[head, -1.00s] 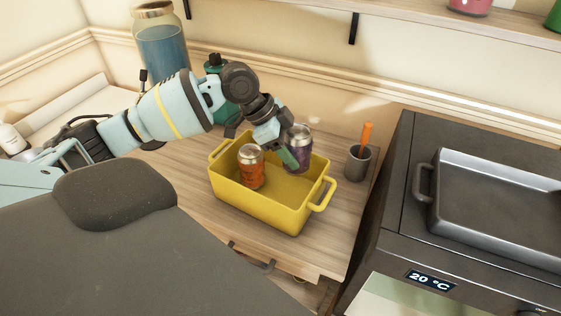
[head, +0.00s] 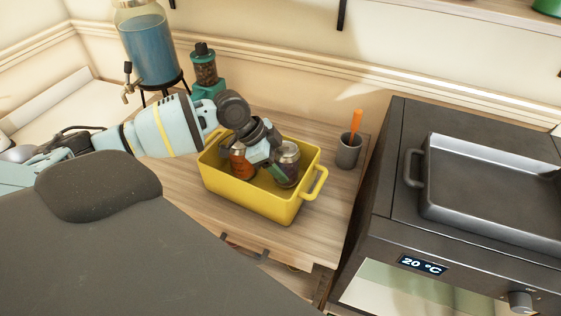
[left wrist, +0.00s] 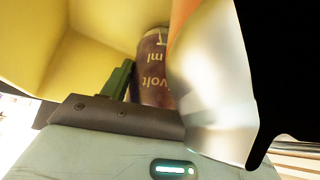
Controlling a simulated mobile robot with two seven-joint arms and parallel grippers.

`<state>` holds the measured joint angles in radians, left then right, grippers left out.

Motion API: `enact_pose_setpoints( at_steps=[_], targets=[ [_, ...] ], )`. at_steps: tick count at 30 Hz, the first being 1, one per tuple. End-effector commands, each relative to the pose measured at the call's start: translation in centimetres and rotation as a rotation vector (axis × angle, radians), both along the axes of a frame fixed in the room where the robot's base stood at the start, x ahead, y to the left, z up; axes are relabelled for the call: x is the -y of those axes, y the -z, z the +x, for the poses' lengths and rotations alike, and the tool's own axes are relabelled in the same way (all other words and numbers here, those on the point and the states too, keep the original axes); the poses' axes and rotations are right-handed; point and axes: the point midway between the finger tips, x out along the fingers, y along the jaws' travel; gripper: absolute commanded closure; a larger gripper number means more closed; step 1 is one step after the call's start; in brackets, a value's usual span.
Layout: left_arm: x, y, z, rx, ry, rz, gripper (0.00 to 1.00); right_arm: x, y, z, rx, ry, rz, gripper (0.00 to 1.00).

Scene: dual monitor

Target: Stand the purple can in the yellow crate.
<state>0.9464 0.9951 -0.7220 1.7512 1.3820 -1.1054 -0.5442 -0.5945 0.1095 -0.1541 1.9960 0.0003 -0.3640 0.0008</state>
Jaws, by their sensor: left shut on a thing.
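The yellow crate (head: 250,202) stands on the wooden counter. The purple can (head: 288,165) is upright inside its right part, low between the walls. My left gripper (head: 277,170) reaches into the crate from above and is shut on the can. In the left wrist view the purple can (left wrist: 152,72) shows beside a green finger (left wrist: 118,80), with the yellow wall behind. An orange can (head: 242,162) stands in the left part of the crate, partly hidden by my gripper. The can's base is hidden, so I cannot tell whether it touches the crate floor. My right gripper is not in view.
A grey cup (head: 348,152) with an orange-handled tool stands right of the crate. A stove with a grey pan (head: 490,190) is farther right. A green-based grinder (head: 205,75) and a blue drink dispenser (head: 150,48) stand behind. The counter in front of the crate is clear.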

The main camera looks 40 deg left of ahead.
Motion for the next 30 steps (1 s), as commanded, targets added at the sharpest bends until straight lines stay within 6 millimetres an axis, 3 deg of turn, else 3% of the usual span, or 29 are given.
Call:
enact_pose_setpoints(
  at_steps=[7, 8, 9, 20, 30],
  targets=[
    [0.0, 0.1, 0.0, 0.002, -0.001, -0.001, 0.74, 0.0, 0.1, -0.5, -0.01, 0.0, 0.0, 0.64],
    [0.0, 0.2, 0.0, 0.0, -0.001, 0.0, 0.37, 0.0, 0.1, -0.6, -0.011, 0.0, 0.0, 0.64],
    [0.0, 0.2, 0.0, 0.0, 0.0, 0.0, 0.32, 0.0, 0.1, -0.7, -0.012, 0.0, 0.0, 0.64],
    [-0.1, -0.3, 0.0, 0.001, -0.001, 0.001, 0.32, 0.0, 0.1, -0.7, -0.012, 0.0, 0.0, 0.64],
    [-2.8, -5.0, -1.7, 0.001, -0.002, 0.003, 0.32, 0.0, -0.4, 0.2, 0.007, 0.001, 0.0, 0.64]
  ],
)
